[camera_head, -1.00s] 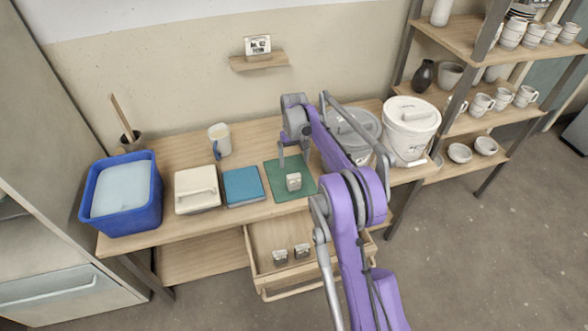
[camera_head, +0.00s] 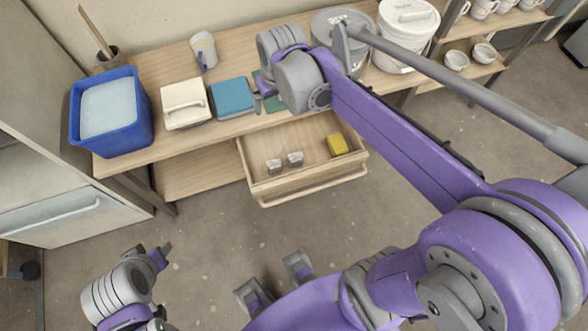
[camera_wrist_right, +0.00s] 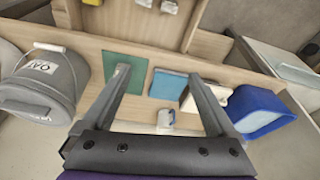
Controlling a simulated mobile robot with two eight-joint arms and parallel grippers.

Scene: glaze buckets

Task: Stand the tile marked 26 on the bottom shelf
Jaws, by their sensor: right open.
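Two small pale tiles, one at the left (camera_head: 273,166) and one beside it (camera_head: 295,158), are in the open drawer (camera_head: 263,188); their markings are too small to read. The tiles also show at the top of the right wrist view (camera_wrist_right: 168,6). My right gripper (camera_head: 260,102) is above the table by the green mat (camera_head: 277,106). Its open fingers (camera_wrist_right: 156,76) hold nothing in the right wrist view, and the visible part of the mat there is bare. My left gripper (camera_head: 162,254) is low at the bottom left, its jaws unclear.
A yellow block (camera_head: 338,145) is in the drawer's right part. A blue tub (camera_head: 144,125), white-lidded box (camera_head: 184,104), blue box (camera_head: 232,97) and mug (camera_head: 204,50) stand on the table. Buckets (camera_head: 405,35) stand at the right. A lower board (camera_head: 200,170) is under the table.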

